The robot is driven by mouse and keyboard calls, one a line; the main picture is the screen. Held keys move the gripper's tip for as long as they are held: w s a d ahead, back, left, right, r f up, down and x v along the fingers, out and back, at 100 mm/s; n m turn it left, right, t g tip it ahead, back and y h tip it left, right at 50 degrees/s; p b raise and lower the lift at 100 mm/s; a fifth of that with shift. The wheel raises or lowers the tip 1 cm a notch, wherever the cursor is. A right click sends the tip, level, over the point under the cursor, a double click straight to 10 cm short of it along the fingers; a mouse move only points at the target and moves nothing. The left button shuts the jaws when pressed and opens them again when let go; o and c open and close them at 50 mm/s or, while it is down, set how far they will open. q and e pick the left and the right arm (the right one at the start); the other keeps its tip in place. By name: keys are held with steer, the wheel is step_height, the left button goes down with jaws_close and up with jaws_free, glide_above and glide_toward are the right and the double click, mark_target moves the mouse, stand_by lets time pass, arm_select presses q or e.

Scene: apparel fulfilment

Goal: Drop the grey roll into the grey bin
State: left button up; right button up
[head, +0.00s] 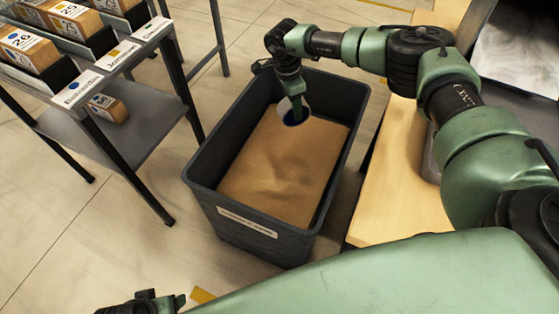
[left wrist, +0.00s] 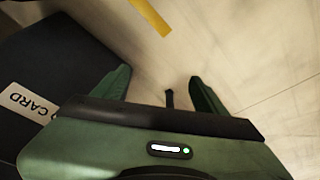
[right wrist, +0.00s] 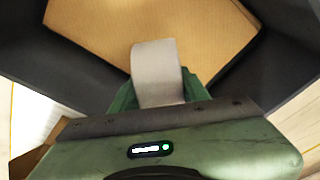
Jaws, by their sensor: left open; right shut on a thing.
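The grey roll (right wrist: 155,68) is light grey and sits between the fingers of my right gripper (right wrist: 155,95). In the head view my right gripper (head: 296,100) points down over the grey bin (head: 238,205), and the roll (head: 308,108) shows only partly, with a dark blue centre. The bin is a dark, deep, open box with a white label on its front wall and brown cardboard-coloured material inside. I cannot tell whether the roll touches that material. My left gripper (left wrist: 160,88) is open and empty, beside the dark bin wall with its label.
A grey metal rack (head: 130,120) with labelled boxes stands at the left. A small brown box (head: 108,107) lies on its lower shelf. A wooden table (head: 400,185) stands close to the bin's right side. The floor (head: 60,220) at the front left is clear.

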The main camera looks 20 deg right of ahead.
steer(key=o, duration=1.5)
steer(key=shift+c, duration=0.2)
steer(key=shift+r, duration=0.25)
steer(key=r, duration=0.5)
steer(key=a+r+p, duration=0.1)
steer(key=r, duration=0.1)
steer(key=shift+a+r, duration=0.1)
steer(key=shift+r, duration=0.05)
arm_select(q)
step_height(320, 180, down, 4)
steer(key=shift+f, duration=0.2)
steer(key=shift+r, duration=0.1)
